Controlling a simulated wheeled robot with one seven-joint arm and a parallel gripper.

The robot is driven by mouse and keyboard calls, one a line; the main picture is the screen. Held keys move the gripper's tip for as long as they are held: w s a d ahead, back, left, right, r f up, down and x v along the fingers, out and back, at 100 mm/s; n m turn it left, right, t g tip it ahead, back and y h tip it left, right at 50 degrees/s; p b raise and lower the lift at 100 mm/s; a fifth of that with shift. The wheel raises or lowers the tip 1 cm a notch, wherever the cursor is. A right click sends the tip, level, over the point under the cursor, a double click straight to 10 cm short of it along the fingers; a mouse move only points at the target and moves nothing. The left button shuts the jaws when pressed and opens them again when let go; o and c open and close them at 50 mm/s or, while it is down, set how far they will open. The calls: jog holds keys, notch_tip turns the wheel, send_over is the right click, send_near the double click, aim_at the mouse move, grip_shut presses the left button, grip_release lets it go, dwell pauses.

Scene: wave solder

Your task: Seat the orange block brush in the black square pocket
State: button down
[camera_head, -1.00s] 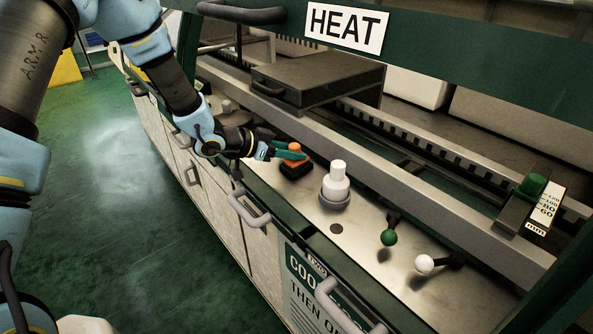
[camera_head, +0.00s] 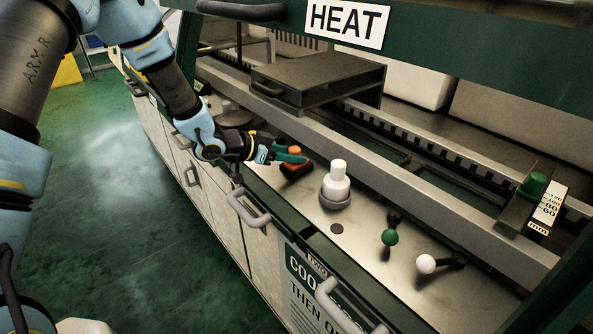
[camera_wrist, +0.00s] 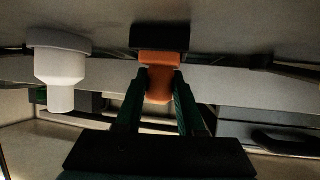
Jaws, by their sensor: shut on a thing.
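The orange block brush (camera_wrist: 160,82) is between the two green fingers of my gripper (camera_wrist: 160,76) in the wrist view, and the gripper is shut on it. The brush's top (camera_head: 295,150) shows above the fingers of my gripper (camera_head: 303,157) in the head view. The black square pocket (camera_wrist: 160,37) is right at the brush's far end in the wrist view. In the head view the dark pocket (camera_head: 297,172) lies under the brush on the metal counter. The brush's lower end meets the pocket or overlaps it; I cannot tell how deep it sits.
A white bottle in a grey ring holder (camera_head: 336,182) stands close to the right of the pocket. Green (camera_head: 390,237) and white (camera_head: 426,264) ball-ended levers are farther right. A metal rail (camera_head: 400,177) runs behind. A round dark spot (camera_head: 337,229) marks the clear counter in front.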

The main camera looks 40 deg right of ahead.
jog(key=shift+f, duration=0.15)
jog(key=shift+c, duration=2.2)
grip_release()
jog(key=b+v, duration=0.2)
jog(key=v, duration=0.8)
jog(key=shift+a+b, duration=0.4)
jog(key=shift+w, duration=0.2)
